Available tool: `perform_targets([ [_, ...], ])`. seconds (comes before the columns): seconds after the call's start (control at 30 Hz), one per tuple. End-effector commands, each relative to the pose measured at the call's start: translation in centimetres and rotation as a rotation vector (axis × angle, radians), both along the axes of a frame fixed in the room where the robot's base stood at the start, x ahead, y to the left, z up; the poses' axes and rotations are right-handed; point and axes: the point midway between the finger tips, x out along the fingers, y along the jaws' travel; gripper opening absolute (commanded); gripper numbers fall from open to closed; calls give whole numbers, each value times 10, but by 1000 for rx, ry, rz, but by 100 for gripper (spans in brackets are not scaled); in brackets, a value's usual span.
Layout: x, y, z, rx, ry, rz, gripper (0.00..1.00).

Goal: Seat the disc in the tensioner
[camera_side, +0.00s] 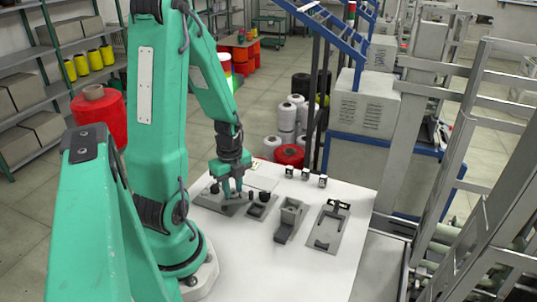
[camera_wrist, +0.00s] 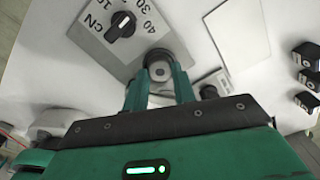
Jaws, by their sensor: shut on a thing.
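My gripper (camera_side: 232,190) is low over the left part of the white table. In the wrist view its two green fingers (camera_wrist: 160,82) are shut on the disc (camera_wrist: 158,69), a small round grey piece with a lighter middle. The tensioner (camera_wrist: 90,42) is a grey plate with a black dial knob and tension numbers. The disc shows at the near corner of this plate; whether it touches the plate, I cannot tell. In the side view the tensioner plate (camera_side: 226,209) lies under my gripper, which partly hides it, and the disc is too small to make out.
A grey tray (camera_side: 258,212) with a dark round piece is just right of my gripper. A block holder (camera_side: 290,215) and a flat grey fixture (camera_side: 325,232) stand further right. The table front is clear.

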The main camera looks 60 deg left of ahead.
Motion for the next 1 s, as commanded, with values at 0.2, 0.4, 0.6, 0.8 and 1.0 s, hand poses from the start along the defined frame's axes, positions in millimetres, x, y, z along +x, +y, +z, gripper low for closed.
perform_targets([
  [0.2,0,0,-1,0,0,0,14],
  [0.4,0,0,-1,0,0,0,28],
  [0.6,0,0,-1,0,0,0,52],
  [0.8,0,0,-1,0,0,0,52],
  [1.0,0,0,4,1,-1,0,52],
])
